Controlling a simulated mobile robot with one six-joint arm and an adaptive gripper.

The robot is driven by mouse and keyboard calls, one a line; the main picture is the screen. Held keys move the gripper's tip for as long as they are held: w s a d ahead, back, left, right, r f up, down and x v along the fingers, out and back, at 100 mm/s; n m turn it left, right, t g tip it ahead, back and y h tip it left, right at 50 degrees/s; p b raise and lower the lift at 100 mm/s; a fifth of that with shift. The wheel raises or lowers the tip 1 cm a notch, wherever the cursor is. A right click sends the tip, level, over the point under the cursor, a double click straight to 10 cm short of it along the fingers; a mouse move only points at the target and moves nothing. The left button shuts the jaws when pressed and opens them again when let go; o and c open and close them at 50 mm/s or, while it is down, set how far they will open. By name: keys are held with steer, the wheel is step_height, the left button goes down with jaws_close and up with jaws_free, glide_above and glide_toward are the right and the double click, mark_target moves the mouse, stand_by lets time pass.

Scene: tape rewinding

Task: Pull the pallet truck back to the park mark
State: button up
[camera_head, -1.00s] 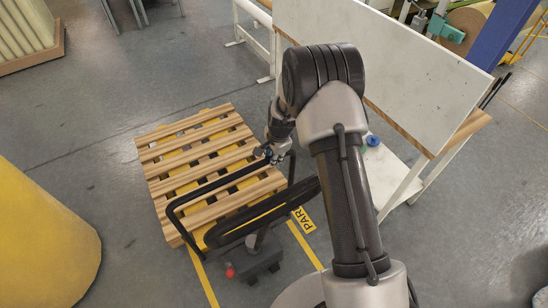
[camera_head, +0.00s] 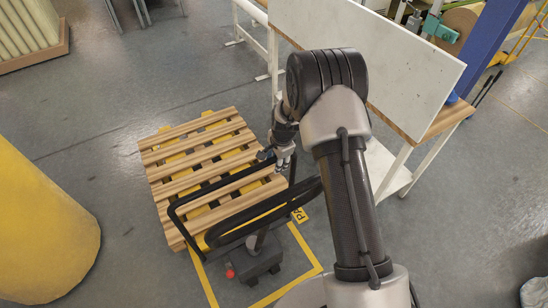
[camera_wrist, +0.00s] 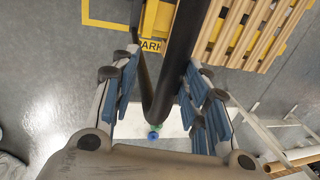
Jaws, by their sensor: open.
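The pallet truck (camera_head: 262,262) has yellow forks under a wooden pallet (camera_head: 160,190) and a looped black handle (camera_head: 172,217). The "PARK" label is partly hidden in the head view and shows in the wrist view (camera_wrist: 150,45). My gripper (camera_head: 284,168) is open at the handle's upper right corner. In the wrist view, the black handle bar (camera_wrist: 168,80) runs between the blue-padded fingers, close to the right ones. I cannot tell whether they touch it or how deep it sits.
A white-topped table (camera_head: 375,65) stands close on the right, behind my arm. A large yellow cylinder (camera_head: 45,225) stands at left. A ribbed stack (camera_head: 28,35) is at the far left. Grey floor lies free between the cylinder and the pallet.

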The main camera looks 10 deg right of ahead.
steer(key=shift+o, duration=0.6)
steer(key=shift+s+d+f+g, duration=0.1)
steer(key=shift+s+d+g, duration=0.05)
steer(key=shift+s, duration=0.25)
steer(key=shift+s+d+f+g, duration=0.1)
steer(key=shift+s+g, duration=0.05)
steer(key=shift+s, duration=0.25)
steer(key=shift+o, duration=1.1)
step_height(320, 180, up, 12)
steer(key=s, duration=0.1)
steer(key=shift+s+d, duration=0.2)
steer(key=shift+d, duration=0.05)
steer(key=shift+r, duration=0.2)
stand_by(0.6)
